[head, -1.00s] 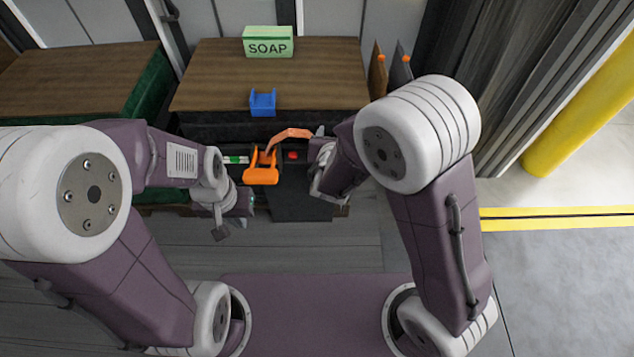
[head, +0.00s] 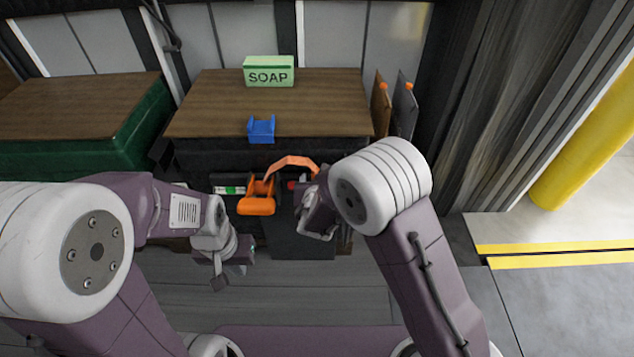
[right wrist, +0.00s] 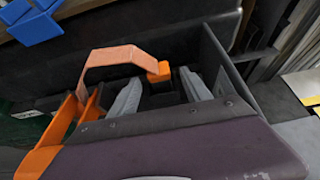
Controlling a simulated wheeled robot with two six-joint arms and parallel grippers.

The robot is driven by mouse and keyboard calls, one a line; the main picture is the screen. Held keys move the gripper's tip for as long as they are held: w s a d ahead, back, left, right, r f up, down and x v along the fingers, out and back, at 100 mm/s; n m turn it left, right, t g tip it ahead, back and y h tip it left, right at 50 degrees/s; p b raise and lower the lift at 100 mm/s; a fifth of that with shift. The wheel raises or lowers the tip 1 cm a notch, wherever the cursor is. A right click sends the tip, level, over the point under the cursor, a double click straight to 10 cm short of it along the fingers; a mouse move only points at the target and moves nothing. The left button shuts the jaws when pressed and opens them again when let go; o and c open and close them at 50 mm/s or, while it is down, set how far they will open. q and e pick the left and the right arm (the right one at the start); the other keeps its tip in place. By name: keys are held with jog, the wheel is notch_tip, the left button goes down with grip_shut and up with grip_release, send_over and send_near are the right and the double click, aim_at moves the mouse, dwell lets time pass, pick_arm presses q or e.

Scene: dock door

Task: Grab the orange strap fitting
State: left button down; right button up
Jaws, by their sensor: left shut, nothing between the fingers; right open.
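An orange bracket (head: 257,204) sits at the front of the dark cabinet in the head view, and a paler orange strap (head: 292,162) arches from it to the right. In the right wrist view the strap (right wrist: 112,57) ends in a bright orange fitting (right wrist: 160,73), and the bracket (right wrist: 58,130) is at the left. My right gripper (right wrist: 160,92) is open, its pale fingers on either side of the fitting's line; contact cannot be told. In the head view it is partly hidden by its own wrist. My left gripper (head: 222,277) is shut and empty, below and left of the bracket.
A wooden-topped cabinet (head: 210,110) carries a green soap box (head: 269,71) and a blue holder (head: 261,129). A green bin (head: 80,155) stands left. Two upright boards (head: 381,105) stand at the cabinet's right. A yellow post (head: 580,160) is far right; the floor there is clear.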

jog(key=shift+w+f, duration=0.25)
jog(key=shift+w, duration=0.35)
jog(key=shift+c, duration=0.3)
grip_shut()
notch_tip(320, 180, up, 10)
jog(key=p, duration=0.4)
